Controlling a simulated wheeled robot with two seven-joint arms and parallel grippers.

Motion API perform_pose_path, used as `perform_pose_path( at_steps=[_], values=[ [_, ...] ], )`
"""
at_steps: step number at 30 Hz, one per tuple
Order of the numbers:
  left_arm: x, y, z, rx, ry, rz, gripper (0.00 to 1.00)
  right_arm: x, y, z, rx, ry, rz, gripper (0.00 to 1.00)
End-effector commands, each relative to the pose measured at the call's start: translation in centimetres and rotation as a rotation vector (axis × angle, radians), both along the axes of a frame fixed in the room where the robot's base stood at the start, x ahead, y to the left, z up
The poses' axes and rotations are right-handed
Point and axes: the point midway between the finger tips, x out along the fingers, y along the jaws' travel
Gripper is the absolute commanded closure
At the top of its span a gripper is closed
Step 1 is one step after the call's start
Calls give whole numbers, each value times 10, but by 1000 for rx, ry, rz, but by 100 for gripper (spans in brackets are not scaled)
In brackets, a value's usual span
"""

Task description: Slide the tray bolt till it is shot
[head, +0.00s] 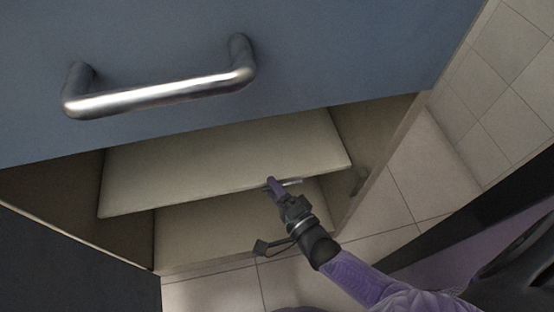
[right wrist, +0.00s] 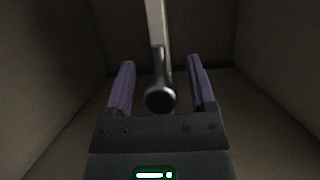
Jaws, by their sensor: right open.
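The tray bolt, a thin pale metal bar, lies at the front edge of the light tray board (head: 225,160) in the open cabinet in the head view. A short piece of the bolt (head: 292,182) shows beside my right gripper (head: 273,184). In the right wrist view, the bar (right wrist: 156,30) comes down from the top and ends in a round dark knob (right wrist: 160,97). The knob shows between the two purple fingers of my right gripper (right wrist: 160,85), with a gap on each side. The gripper is open. The bolt's far end is hidden. My left gripper is not in view.
A blue front (head: 330,60) with a steel bar handle (head: 160,90) hangs above the cabinet opening. The cabinet's side walls stand close on both sides of the tray. A lower board (head: 200,230) lies beneath it. Tiled floor (head: 215,290) is clear in front.

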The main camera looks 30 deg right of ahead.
Motion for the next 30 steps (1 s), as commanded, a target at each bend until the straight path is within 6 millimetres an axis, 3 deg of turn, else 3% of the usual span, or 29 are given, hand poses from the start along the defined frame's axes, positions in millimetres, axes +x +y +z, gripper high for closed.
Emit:
perform_pose_path(
  at_steps=[5, 7, 15, 19, 30],
  values=[
    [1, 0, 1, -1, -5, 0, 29, -3, 0, 1, 0, 0, 0, 29],
    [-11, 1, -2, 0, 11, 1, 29, -10, -1, 2, 0, 0, 0, 29],
    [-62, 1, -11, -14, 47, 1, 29, -68, -8, 3, -1, 1, 1, 29],
    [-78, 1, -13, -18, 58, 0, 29, -90, -10, 1, -1, 1, 0, 29],
    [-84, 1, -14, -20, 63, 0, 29, -99, -11, 0, 0, 0, 0, 29]
  ],
)
